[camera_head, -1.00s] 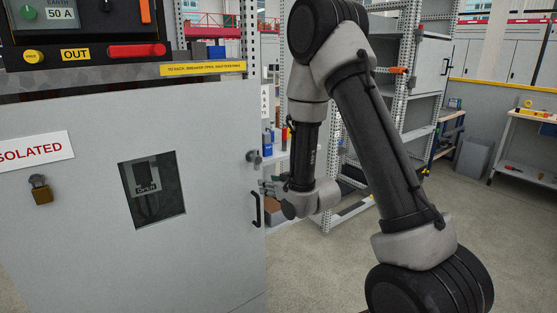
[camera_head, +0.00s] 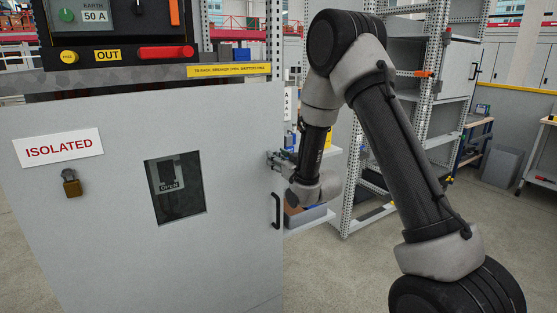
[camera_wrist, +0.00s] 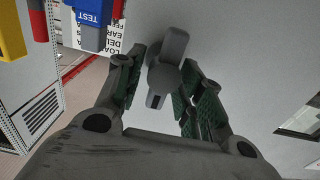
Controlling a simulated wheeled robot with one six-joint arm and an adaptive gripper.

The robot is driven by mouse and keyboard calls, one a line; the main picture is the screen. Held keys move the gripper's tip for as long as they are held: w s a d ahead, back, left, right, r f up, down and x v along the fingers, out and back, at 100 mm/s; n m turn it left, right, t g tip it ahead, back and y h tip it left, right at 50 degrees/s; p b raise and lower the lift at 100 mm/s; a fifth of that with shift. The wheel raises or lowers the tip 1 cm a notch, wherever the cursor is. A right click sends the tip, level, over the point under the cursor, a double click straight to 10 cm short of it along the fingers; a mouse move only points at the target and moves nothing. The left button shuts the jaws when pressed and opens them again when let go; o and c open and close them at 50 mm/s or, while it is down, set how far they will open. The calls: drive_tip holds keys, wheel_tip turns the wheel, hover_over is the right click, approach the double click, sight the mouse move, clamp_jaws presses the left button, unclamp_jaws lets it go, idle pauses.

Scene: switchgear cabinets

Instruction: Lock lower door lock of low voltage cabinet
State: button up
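The low voltage cabinet door (camera_head: 100,225) is a light grey panel on the left of the head view. Its grey lock knob (camera_wrist: 166,70) shows in the wrist view, with a short bar pointing down the picture. My gripper (camera_head: 273,160) is at the right edge of the door, above the black door handle (camera_head: 277,211), and hides the lock in the head view. In the wrist view my gripper (camera_wrist: 163,85) is open, with one green-padded finger on each side of the knob. I cannot tell whether either finger touches it.
The door has a dark window (camera_head: 175,188), an "ISOLATED" sign (camera_head: 58,148) and a padlock (camera_head: 71,184). A red handle (camera_head: 166,53) is on the panel above. Shelving (camera_head: 350,190) stands behind my arm. Open floor (camera_head: 330,275) lies right of the door.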

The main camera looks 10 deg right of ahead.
clamp_jaws()
drive_tip(key=shift+m, duration=0.3)
drive_tip(key=m, duration=0.4)
drive_tip(key=shift+d, duration=0.25)
drive_tip(key=m, duration=0.5)
drive_tip(key=shift+w+d+f, duration=0.1)
drive_tip(key=shift+d+f, duration=0.05)
drive_tip(key=shift+f, duration=0.05)
drive_tip(key=shift+d+f+m, duration=0.1)
drive_tip(key=shift+f+m, duration=0.05)
drive_tip(key=shift+m, duration=1.2)
drive_tip(key=shift+d+f+m, duration=0.1)
drive_tip(key=shift+f+m, duration=0.05)
drive_tip(key=shift+m, duration=1.25)
drive_tip(key=shift+f+m, duration=0.15)
drive_tip(key=shift+m, duration=1.2)
